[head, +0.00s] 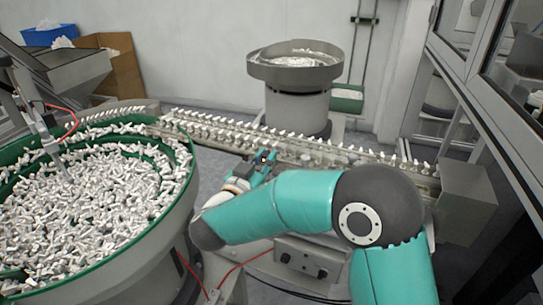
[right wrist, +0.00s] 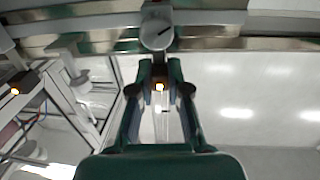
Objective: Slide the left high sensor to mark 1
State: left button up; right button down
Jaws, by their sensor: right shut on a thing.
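My right gripper (head: 262,170) is at the near side of the linear feed track, left of the picture's middle. In the right wrist view its two fingers (right wrist: 160,80) are closed on a small sensor (right wrist: 160,87) with a lit orange spot. In the head view a small dark block (head: 263,157) shows at the fingertips; most of it is hidden by them. A second dark sensor with an orange light (right wrist: 15,90) shows at the left edge of the right wrist view, apart from the gripper. I cannot make out mark 1. My left gripper is not in view.
The feed track (head: 360,161) carries rows of white caps and runs beyond my right arm. A large green-rimmed bowl (head: 140,262) full of white parts stands left. A grey bowl feeder (head: 297,75) stands behind the track. A grey knob (right wrist: 157,34) sits just beyond the fingertips.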

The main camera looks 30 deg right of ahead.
jog(key=shift+s+d+f, duration=0.1)
jog(key=shift+f, duration=0.05)
jog(key=c, duration=1.1)
grip_release()
jog(key=shift+s, duration=0.15)
jog(key=v, duration=1.2)
